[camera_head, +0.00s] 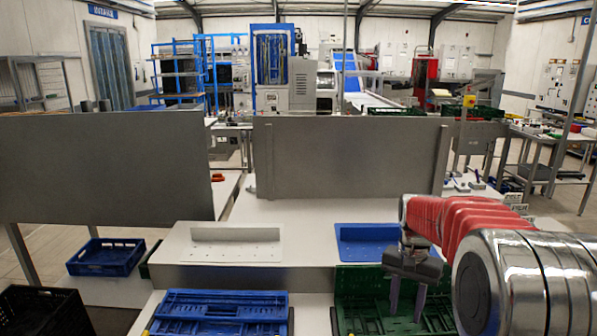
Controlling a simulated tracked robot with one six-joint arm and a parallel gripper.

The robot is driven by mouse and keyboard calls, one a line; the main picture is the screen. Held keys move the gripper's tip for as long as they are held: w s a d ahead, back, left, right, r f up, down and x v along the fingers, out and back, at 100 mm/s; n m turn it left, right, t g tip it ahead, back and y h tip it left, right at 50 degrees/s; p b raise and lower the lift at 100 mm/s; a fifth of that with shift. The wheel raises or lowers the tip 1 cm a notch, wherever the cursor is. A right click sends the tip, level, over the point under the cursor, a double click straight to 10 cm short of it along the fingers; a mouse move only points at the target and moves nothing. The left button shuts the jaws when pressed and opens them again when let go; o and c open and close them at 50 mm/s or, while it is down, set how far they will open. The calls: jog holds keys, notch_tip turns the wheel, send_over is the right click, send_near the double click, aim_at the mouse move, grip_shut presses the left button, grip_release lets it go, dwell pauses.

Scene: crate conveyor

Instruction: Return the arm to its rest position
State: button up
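My arm comes in from the right edge, with a red-sleeved forearm and a shiny metal joint. My gripper (406,304) hangs at its end with the fingers pointing down. The two dark fingers are apart, and nothing shows between them except the green crate behind. The gripper appears in front of or above the green crate (352,282) at the lower right. I cannot tell the height of the fingertips over it.
A blue crate (222,298) lies at the lower left of the bench. A pale angled plate (235,246) and a blue one (358,242) sit on the raised step. Grey panels (345,160) stand behind. Another blue crate (105,258) and a black crate (40,312) are at left.

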jog(key=s+a+r+n+t, duration=0.2)
jog(key=s+a+r, duration=0.1)
jog(key=s, duration=0.5)
jog(key=s+a+r+n+t, duration=0.2)
jog(key=s+a, duration=0.1)
jog(key=s, duration=0.6)
jog(key=s+a+r+n+t, duration=0.2)
jog(key=s+a+r+n, duration=0.1)
jog(key=s, duration=0.6)
jog(key=shift+a+r+t, duration=0.3)
jog(key=shift+a, duration=0.3)
